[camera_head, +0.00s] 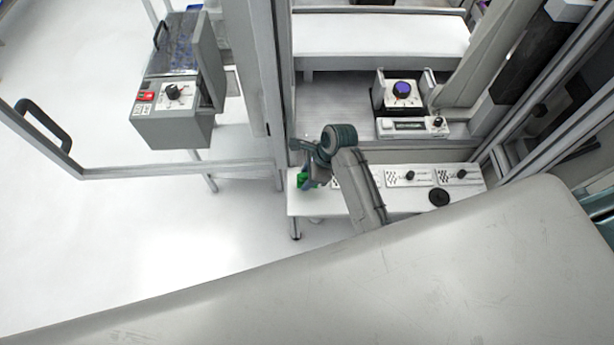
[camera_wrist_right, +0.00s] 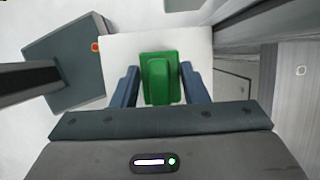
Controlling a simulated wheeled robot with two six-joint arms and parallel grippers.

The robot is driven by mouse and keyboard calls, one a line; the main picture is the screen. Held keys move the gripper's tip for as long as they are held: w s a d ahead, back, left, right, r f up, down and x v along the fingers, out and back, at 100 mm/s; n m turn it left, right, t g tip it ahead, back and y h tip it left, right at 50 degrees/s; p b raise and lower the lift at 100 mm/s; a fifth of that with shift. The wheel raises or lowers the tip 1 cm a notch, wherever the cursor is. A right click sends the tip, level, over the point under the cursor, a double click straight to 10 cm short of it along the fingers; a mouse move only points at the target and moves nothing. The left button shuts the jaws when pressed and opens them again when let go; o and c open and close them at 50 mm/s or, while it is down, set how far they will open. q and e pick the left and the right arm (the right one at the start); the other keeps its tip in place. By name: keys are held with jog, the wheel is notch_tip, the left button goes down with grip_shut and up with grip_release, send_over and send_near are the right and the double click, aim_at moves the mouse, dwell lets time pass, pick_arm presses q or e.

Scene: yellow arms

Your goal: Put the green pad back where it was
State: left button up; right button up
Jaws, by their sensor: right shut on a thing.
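The green pad (camera_wrist_right: 160,78) is a green block with a raised rib along its middle. In the right wrist view it sits between the two blue-grey fingers of my right gripper (camera_wrist_right: 160,88), which is shut on it. Behind the pad is a white surface. In the head view, a small part of the green pad (camera_head: 303,181) shows under my right gripper (camera_head: 308,172), at the left end of the white bench (camera_head: 300,206). I cannot tell whether the pad touches the bench. My left gripper is not in view.
White panels with black knobs (camera_head: 409,176) and a round black disc (camera_head: 439,197) lie on the bench to the right. A device with a purple top (camera_head: 401,89) stands behind. A grey control box (camera_head: 172,130) and an open framed door (camera_head: 150,171) are at left.

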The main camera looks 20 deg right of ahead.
jog(key=shift+w+d, duration=0.1)
jog(key=shift+w, duration=0.35)
notch_tip(320, 180, down, 2)
jog(key=shift+s+f+p, duration=0.1)
jog(key=shift+f+p, duration=0.15)
jog(key=shift+p, duration=0.6)
jog(key=shift+f, duration=0.5)
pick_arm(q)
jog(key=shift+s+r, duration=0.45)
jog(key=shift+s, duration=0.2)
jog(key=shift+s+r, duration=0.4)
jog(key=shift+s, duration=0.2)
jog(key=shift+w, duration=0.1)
pick_arm(e)
jog(key=o, duration=0.9)
jog(key=shift+f, duration=0.1)
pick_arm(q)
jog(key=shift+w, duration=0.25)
pick_arm(e)
jog(key=shift+o, duration=0.2)
pick_arm(q)
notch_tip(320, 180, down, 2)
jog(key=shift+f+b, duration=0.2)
jog(key=shift+b, duration=1)
pick_arm(e)
jog(key=v, duration=1.2)
